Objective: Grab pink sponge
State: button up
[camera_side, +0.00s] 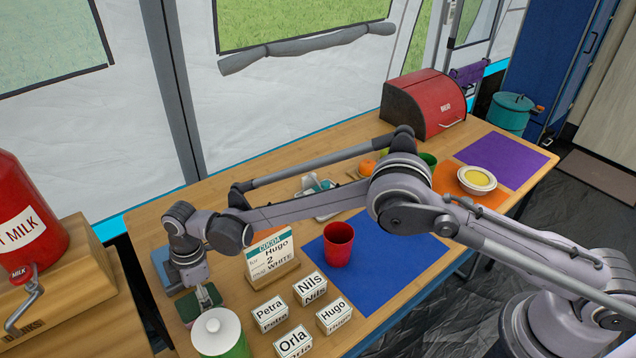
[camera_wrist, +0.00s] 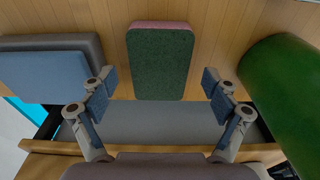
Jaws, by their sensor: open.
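The sponge (camera_wrist: 158,62) lies flat on the wooden counter in the middle of the wrist view. Its upper face is dark green, and a pink layer shows along its far edge. My gripper (camera_wrist: 159,82) is open, with one finger to the left and one to the right of the sponge's near end. Nothing is between the fingers except the view of the sponge, and I cannot tell their height above it. In the side view my gripper (camera_side: 197,287) points down at the counter's left end, and the sponge (camera_side: 207,298) shows partly beside it.
A blue block (camera_wrist: 45,78) lies left of the sponge. A green canister (camera_wrist: 286,95) stands close on the right; its white lid shows in the side view (camera_side: 216,329). A cocoa order card (camera_side: 270,257), several name blocks (camera_side: 293,341) and a red cup (camera_side: 338,245) stand nearby.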

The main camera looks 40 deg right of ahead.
jog(key=shift+f, duration=0.85)
jog(key=c, duration=0.8)
jog(key=shift+r, duration=0.15)
